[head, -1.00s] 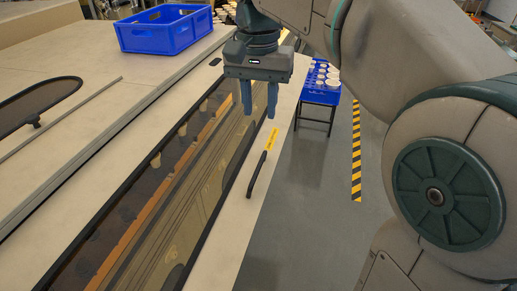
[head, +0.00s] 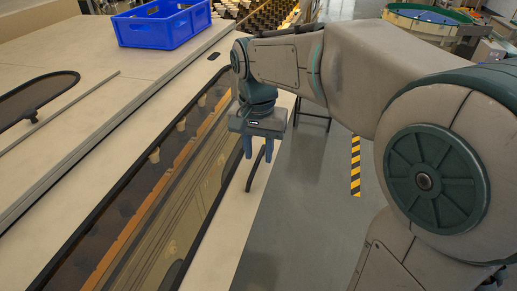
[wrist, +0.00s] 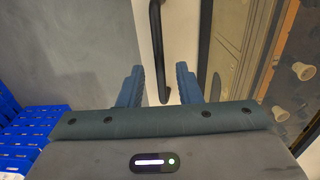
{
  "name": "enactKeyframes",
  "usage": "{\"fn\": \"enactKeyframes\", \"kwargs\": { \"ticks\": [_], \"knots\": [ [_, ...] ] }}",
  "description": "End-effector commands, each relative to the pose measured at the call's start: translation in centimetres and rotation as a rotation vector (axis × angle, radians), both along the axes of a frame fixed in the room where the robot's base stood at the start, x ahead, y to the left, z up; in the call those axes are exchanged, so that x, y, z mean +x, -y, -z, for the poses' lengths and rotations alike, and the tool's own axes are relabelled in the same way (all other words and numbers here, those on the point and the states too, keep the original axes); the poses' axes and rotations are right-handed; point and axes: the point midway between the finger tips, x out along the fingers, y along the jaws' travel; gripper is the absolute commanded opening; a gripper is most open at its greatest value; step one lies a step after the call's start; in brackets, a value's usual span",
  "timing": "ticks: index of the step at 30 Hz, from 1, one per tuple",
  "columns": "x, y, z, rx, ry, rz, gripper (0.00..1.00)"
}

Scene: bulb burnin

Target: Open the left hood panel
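The hood panel (head: 233,200) is a cream strip beside a long dark-framed window (head: 170,210). A black bar handle (head: 255,172) is fixed on the panel near its right edge; it also shows in the wrist view (wrist: 156,40). My gripper (head: 257,160) is open and empty, pointing down over the far end of the handle. In the wrist view, the handle lies between the two blue fingers (wrist: 159,84), apart from both. I cannot tell whether the fingertips are low enough to be around it. The yellow label is hidden in the head view.
A blue crate (head: 162,27) stands on the cream top at the back left. White bulbs (wrist: 302,72) show through the window. Blue crates (wrist: 28,138) stand at lower left in the wrist view. Grey floor with a yellow-black stripe (head: 355,165) lies open on the right.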

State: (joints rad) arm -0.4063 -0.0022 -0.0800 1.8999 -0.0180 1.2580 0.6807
Motion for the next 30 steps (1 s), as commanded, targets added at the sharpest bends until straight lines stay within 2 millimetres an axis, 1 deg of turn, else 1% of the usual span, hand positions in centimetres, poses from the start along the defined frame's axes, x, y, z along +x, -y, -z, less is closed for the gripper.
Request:
{"fn": "enactKeyframes", "kwargs": {
  "ticks": [8,11,12,20,26,30],
  "knots": [
    [0.0,0.0,0.2,0.0,0.0,0.0,0.31],
    [0.0,0.0,0.2,0.0,0.0,0.0,0.06],
    [0.0,0.0,0.1,0.0,0.0,0.0,0.0],
    [0.0,0.0,0.5,0.006,0.002,0.0,0.0],
    [0.0,-0.1,2.5,0.045,0.015,0.0,0.0],
    [0.0,-0.2,4.6,0.079,0.028,0.001,0.0]
  ]
}}
